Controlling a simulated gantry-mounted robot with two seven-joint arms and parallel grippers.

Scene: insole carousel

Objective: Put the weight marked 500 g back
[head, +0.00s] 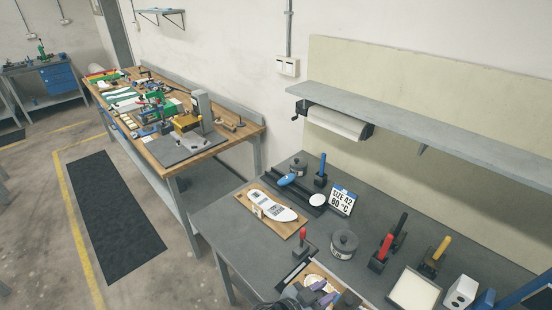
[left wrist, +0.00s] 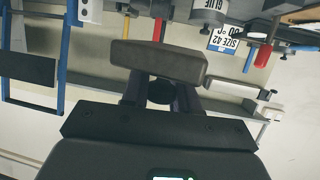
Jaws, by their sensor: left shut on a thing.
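My left gripper (head: 321,292) is at the bottom edge of the head view, over the front of the grey bench. In the left wrist view its dark purplish fingers (left wrist: 160,95) are shut on a dark grey-brown block (left wrist: 158,60), held crosswise. I see no 500 g mark on the block, so I cannot tell from its face which weight it is. A dark block shape also shows beside the fingers in the head view (head: 349,300). My right gripper is not in view.
On the grey bench stand a lidded grey pot (head: 343,244), red- and yellow-handled tools (head: 387,246) (head: 441,248), a white-topped tray (head: 414,291), a white block (head: 460,292) and a sign (head: 342,200). A shelf (head: 420,130) overhangs the back.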

